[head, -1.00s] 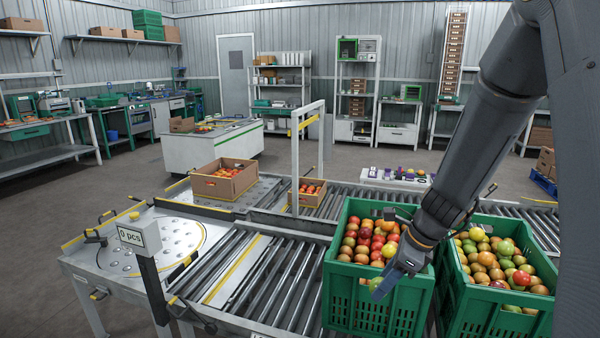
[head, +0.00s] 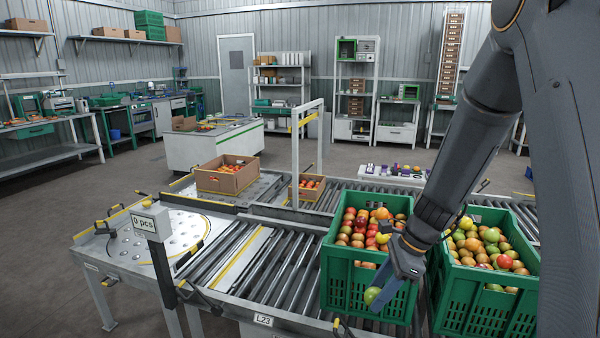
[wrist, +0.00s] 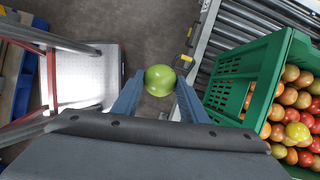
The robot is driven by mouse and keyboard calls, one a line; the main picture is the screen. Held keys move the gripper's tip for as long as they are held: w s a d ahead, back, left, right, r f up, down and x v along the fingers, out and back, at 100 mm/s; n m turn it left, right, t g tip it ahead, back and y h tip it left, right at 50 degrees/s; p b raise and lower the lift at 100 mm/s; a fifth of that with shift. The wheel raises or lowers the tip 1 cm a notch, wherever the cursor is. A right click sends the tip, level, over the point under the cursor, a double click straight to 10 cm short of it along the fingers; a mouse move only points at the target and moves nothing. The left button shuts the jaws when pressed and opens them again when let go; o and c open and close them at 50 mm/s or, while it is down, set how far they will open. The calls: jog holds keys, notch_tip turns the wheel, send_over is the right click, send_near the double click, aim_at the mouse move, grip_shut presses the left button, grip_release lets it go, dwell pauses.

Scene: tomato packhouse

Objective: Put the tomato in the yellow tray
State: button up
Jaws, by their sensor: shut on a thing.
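A green tomato (head: 372,296) is held between the fingers of my gripper (head: 388,285), in front of the near wall of the left green crate (head: 345,284). In the wrist view the tomato (wrist: 160,79) sits between the two blue-grey fingertips (wrist: 153,92), with bare floor beyond it. My gripper is shut on it, outside the crate and to its left in that view. I cannot make out a yellow tray in either view.
A second green crate (head: 480,310) of mixed tomatoes stands to the right. A roller conveyor (head: 265,262) and a table with a "0 pcs" display (head: 150,222) lie left. Cardboard boxes (head: 222,184) sit behind. A pale metal plate (wrist: 88,79) shows at the wrist view's left.

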notch_tip(320, 180, down, 12)
jog(key=s+n+g+h, duration=0.1)
jog(key=n+g+h, duration=0.1)
jog(key=n, duration=0.7)
jog(key=s+n+g+h, duration=0.1)
jog(key=n+g+h, duration=0.1)
jog(key=n, duration=0.8)
jog(key=shift+s+d+f+g+h, duration=0.15)
jog(key=shift+s+f+g+h, duration=0.15)
jog(key=shift+g, duration=0.2)
